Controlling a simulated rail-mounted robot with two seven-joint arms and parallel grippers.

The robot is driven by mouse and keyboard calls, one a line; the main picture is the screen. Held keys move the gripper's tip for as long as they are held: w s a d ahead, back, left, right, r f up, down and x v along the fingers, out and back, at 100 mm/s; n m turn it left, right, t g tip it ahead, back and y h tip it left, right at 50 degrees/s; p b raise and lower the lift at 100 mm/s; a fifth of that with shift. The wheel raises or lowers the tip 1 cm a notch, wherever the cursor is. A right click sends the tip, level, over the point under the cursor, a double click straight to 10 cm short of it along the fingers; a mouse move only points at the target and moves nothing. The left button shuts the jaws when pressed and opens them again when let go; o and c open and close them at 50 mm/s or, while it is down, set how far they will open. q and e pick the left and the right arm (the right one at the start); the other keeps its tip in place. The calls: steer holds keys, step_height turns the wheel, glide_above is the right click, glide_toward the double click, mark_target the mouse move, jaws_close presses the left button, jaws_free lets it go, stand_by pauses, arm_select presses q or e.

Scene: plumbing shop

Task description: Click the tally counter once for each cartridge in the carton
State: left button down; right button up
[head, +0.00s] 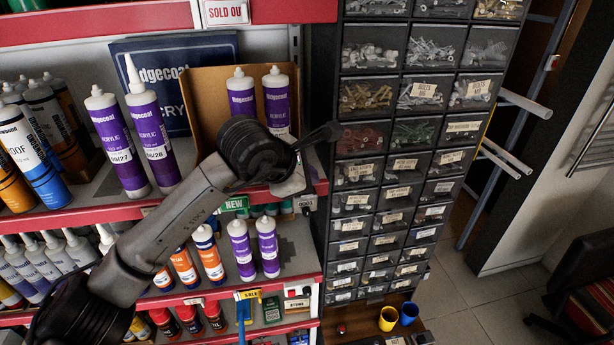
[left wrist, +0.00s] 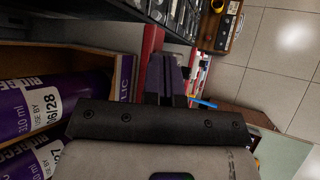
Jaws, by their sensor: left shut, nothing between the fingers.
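The open brown carton (head: 203,84) stands on the upper red shelf. Two purple-and-white cartridges (head: 240,98) (head: 277,103) show in it; its lower front is hidden behind my left arm. In the left wrist view, parts of two cartridges (left wrist: 36,108) (left wrist: 35,160) show beside the brown carton wall (left wrist: 72,58). My left gripper (head: 328,132) is at the right of the carton, in front of the drawer cabinet; its fingers (left wrist: 166,80) are shut and empty. A small grey object (head: 306,203) sits at the shelf's right end; I cannot tell whether it is the tally counter. My right gripper is out of view.
Two more purple cartridges (head: 153,135) (head: 117,143) stand left of the carton, outside it. A dark drawer cabinet (head: 393,150) rises close on the right. The lower shelf (head: 300,255) holds more tubes. Tiled floor (head: 490,300) lies open at the lower right.

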arm_select(q)
steer(key=shift+f, duration=0.15)
stand_by(0.3)
steer(key=shift+f+b, duration=0.55)
steer(key=shift+b, duration=0.05)
stand_by(0.3)
steer(key=shift+r, duration=0.15)
steer(key=shift+r+p, duration=0.35)
steer(key=shift+r, duration=0.5)
steer(key=shift+r, duration=0.15)
steer(key=shift+r+p, duration=0.4)
steer(key=shift+r, duration=0.15)
step_height(320, 180, up, 5)
steer(key=shift+f+p, duration=0.2)
steer(key=shift+p, duration=0.8)
